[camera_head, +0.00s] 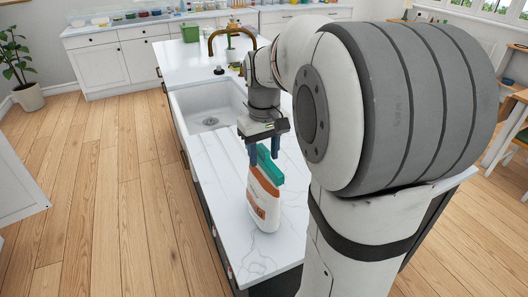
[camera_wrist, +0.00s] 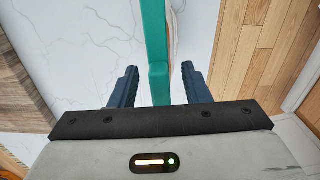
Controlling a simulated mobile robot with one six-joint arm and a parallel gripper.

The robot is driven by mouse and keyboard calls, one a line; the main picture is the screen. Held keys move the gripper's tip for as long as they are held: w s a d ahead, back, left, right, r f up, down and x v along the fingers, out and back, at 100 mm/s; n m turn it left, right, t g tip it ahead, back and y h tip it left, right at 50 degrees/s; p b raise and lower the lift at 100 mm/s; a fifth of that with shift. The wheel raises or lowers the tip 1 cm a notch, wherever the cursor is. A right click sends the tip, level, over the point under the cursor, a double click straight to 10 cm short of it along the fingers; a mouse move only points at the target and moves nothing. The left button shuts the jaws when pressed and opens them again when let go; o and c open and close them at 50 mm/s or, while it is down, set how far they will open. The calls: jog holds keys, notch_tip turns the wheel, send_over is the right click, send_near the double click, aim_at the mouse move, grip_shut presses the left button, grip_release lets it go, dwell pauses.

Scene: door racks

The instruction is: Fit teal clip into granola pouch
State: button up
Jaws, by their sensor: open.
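The granola pouch (camera_head: 263,202), white with an orange panel, stands upright on the pale marble counter. The teal clip (camera_head: 269,166) is at its top edge; the head view does not show clearly how it is seated. In the wrist view the teal clip (camera_wrist: 156,50) runs as a long strip down between my fingers, with a sliver of the pouch (camera_wrist: 173,28) along its right side. My gripper (camera_head: 264,150) points down over the pouch top. Its blue fingers are open, one on either side of the clip, with gaps visible in the wrist view (camera_wrist: 160,85).
A white sink (camera_head: 210,105) with a brass faucet (camera_head: 232,40) lies behind the pouch. The counter (camera_head: 262,250) is bare around the pouch, and its left edge is close by. A green box (camera_head: 190,32) stands at the far end.

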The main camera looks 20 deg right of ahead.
aim_at(264, 148)
notch_tip(264, 148, up, 8)
jog(key=shift+f+b, duration=0.1)
jog(key=shift+b, duration=0.2)
dwell(0.6)
jog(key=s+a+f+t, duration=0.1)
jog(key=s+a+f, duration=0.3)
jog(key=s, duration=0.3)
jog(key=s+a+f+t, duration=0.2)
jog(key=s+a+f, duration=0.2)
jog(key=s+f, duration=0.3)
jog(key=shift+s+a+m, duration=0.35)
jog(key=shift+s+m, duration=0.05)
jog(key=shift+s, duration=0.05)
jog(key=shift+f, duration=0.1)
jog(key=shift+c, duration=0.7)
